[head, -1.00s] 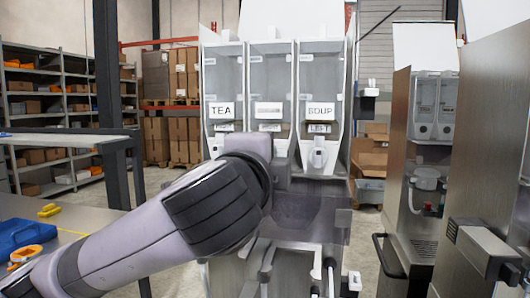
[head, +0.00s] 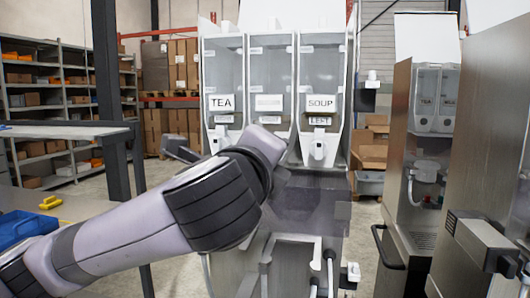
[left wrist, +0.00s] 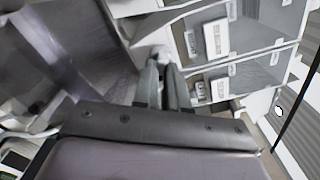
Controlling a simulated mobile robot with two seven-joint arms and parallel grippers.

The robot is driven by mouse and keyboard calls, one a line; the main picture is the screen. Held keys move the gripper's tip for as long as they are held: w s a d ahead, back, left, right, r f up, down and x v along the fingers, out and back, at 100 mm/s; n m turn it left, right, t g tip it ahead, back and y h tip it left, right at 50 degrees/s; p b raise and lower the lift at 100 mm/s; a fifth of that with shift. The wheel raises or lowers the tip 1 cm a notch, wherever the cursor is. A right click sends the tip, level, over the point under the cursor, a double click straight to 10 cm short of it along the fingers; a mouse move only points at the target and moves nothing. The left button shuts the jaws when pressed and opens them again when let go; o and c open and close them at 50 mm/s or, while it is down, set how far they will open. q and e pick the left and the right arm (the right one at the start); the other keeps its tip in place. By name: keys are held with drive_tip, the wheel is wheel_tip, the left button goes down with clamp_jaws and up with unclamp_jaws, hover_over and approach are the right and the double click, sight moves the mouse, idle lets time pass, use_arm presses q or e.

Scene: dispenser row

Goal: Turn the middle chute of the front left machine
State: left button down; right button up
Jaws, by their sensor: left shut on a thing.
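The front left machine (head: 222,75) has three clear canisters, with TEA on the left, SOUP on the right and a middle label (head: 268,103) too pale to read. White chutes show under TEA and SOUP (head: 318,148); my arm hides the middle chute in the head view. My left wrist (head: 250,150) is in front of the middle column, and its fingertips are hidden there. In the left wrist view, my left gripper (left wrist: 163,82) has its fingers shut on a white piece, the middle chute (left wrist: 157,55). My right gripper is not in view.
A panel and taps (head: 325,265) stick out low on the machine. Another dispenser (head: 425,150) stands to the right, with a metal cabinet (head: 487,120) nearer. A table with a blue tray (head: 25,228) is at left. Shelves and cartons stand behind.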

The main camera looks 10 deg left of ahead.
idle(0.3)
use_arm(q)
drive_tip(key=c, duration=1.2)
unclamp_jaws()
drive_tip(key=shift+o, duration=0.2)
drive_tip(key=shift+s, duration=0.1)
drive_tip(key=s+b, duration=0.2)
drive_tip(key=s, duration=0.5)
